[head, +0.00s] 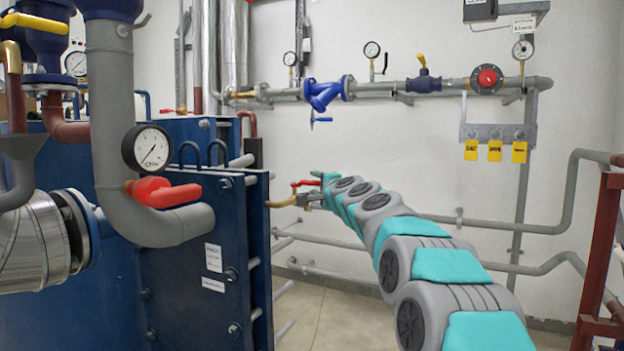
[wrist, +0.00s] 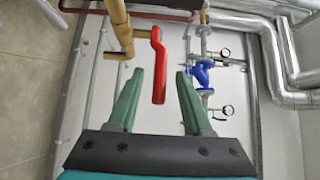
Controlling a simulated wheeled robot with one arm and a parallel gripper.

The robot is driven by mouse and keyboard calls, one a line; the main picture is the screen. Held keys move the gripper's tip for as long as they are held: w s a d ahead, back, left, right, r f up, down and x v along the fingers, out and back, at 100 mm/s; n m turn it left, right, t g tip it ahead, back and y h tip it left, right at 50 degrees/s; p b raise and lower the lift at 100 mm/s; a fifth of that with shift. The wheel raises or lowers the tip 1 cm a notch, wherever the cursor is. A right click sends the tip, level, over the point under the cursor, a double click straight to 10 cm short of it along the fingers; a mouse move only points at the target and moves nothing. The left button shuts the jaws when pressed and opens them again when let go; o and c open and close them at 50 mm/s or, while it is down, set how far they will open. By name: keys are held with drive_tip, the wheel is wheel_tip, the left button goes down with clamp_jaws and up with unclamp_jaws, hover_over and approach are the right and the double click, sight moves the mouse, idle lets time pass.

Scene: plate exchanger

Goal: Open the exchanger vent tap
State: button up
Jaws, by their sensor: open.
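The vent tap has a brass body (head: 283,202) and a red lever (head: 304,183), and stands at the right side of the blue plate exchanger (head: 190,270) in the head view. In the wrist view the brass body (wrist: 118,25) is at the upper left, and the red lever (wrist: 158,85) points down toward my palm. My gripper (wrist: 159,73) is open, with its green fingers on either side of the lever. Gaps show between the lever and both fingers. In the head view my gripper (head: 320,188) is small and partly hidden by my arm.
A thick grey pipe with a gauge (head: 147,148) and a larger red lever (head: 162,192) stands in front of the exchanger. Wall piping carries a blue strainer (head: 323,93) and a yellow-handled valve (head: 423,80). A dark red frame (head: 600,250) stands at right.

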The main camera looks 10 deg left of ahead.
sight(311, 182)
drive_tip(key=shift+p+x, duration=0.95)
drive_tip(key=shift+x, duration=1)
drive_tip(key=shift+c, duration=0.2)
clamp_jaws()
